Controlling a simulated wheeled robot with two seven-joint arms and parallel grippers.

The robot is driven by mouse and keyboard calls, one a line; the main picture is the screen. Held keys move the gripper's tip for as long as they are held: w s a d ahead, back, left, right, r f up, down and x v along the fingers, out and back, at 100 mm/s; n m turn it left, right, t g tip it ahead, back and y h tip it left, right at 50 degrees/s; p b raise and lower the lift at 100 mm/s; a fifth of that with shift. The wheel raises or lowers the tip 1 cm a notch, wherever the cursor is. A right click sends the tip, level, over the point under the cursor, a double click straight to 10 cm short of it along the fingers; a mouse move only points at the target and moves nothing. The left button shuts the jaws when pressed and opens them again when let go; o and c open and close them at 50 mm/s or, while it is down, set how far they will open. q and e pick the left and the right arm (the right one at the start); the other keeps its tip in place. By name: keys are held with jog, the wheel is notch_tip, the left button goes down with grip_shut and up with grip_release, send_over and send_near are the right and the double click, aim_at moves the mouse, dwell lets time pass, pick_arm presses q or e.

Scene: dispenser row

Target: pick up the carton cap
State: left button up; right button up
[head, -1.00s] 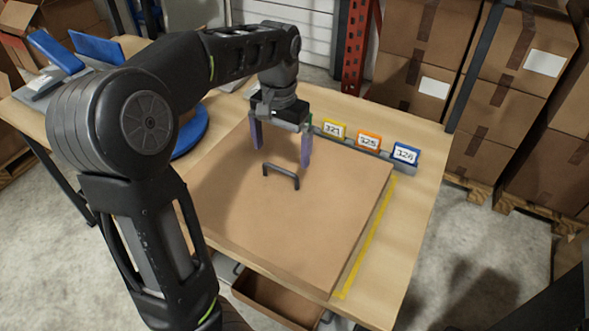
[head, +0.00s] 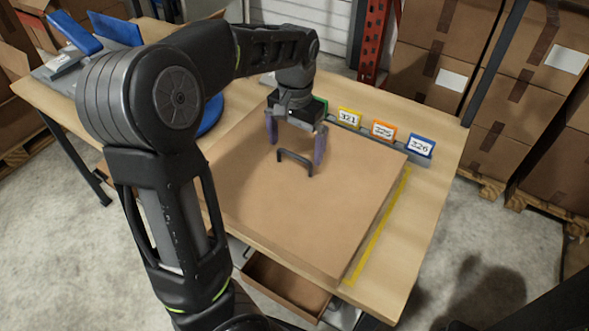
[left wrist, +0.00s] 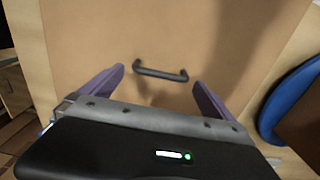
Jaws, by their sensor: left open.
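The carton cap (head: 300,215) is a wide, flat brown cardboard lid on the wooden table. A dark grey handle (head: 295,160) stands up from its top, towards the far side. My left gripper (head: 296,153) is open, with its purple fingers pointing down just behind the handle and spread to either side of it. In the left wrist view the cap (left wrist: 150,28) fills most of the picture, and the handle (left wrist: 160,73) lies between and beyond the two fingertips, apart from both. What is under the cap is hidden. My right gripper is not in view.
Numbered cards in yellow (head: 349,117), orange (head: 383,130) and blue (head: 420,146) stand in a grey rail behind the cap. A yellow tape strip (head: 378,228) runs along its right. A blue round thing (head: 210,118) is at the left. An open drawer (head: 285,285) is below.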

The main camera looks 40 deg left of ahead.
aim_at(295, 158)
pick_arm(q)
notch_tip(295, 158, down, 5)
jog(key=shift+r+p, duration=0.15)
jog(key=shift+p, duration=0.15)
jog(key=shift+c, duration=0.3)
jog(key=c, duration=1.3)
